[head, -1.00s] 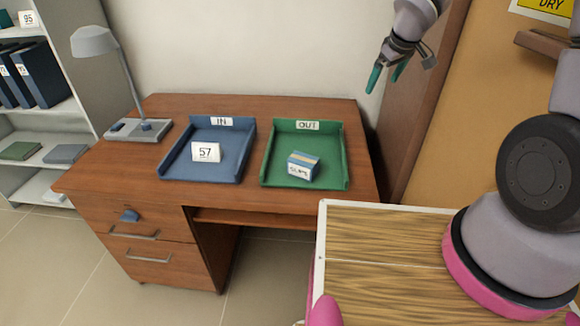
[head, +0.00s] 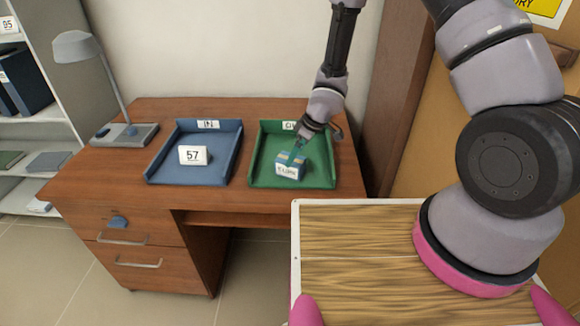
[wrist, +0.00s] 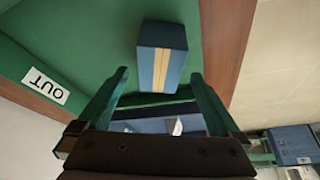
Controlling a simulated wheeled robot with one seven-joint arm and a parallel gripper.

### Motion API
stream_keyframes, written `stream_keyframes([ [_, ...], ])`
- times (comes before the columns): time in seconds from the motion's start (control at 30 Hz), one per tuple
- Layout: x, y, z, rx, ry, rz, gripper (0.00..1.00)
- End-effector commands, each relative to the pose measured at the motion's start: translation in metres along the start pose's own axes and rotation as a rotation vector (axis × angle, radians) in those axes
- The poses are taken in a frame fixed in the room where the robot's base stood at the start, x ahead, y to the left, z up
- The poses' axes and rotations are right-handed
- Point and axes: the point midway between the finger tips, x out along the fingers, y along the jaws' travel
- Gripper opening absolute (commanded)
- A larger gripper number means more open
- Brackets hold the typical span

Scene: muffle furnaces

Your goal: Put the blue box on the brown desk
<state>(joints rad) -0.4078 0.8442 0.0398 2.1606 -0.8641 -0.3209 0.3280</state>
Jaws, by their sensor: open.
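The blue box (head: 289,170), with a pale yellow stripe and a white label, sits in the green OUT tray (head: 258,165) on the brown desk (head: 160,109). It also shows in the wrist view (wrist: 162,62), with the tray's green floor around it. My gripper (head: 300,146) is over the tray, close above the box. In the wrist view my gripper (wrist: 160,75) is open, with the box beyond and between the fingertips. The box's far side is hidden, and I see no grip on it.
A blue IN tray (head: 155,171) with a white 57 card (head: 193,155) stands left of the green tray. A grey lamp (head: 78,48) stands at the desk's left end. Bare desk top shows in front of the trays. Shelves with binders (head: 25,75) stand at left.

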Motion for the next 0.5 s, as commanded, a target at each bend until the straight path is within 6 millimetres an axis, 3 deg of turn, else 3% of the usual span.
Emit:
stream_keyframes([
  [0.3,0.043,-0.001,0.0,-0.001,-0.002,-0.001,1.0],
  [0.5,0.052,-0.001,-0.001,-0.001,0.0,0.0,1.0],
])
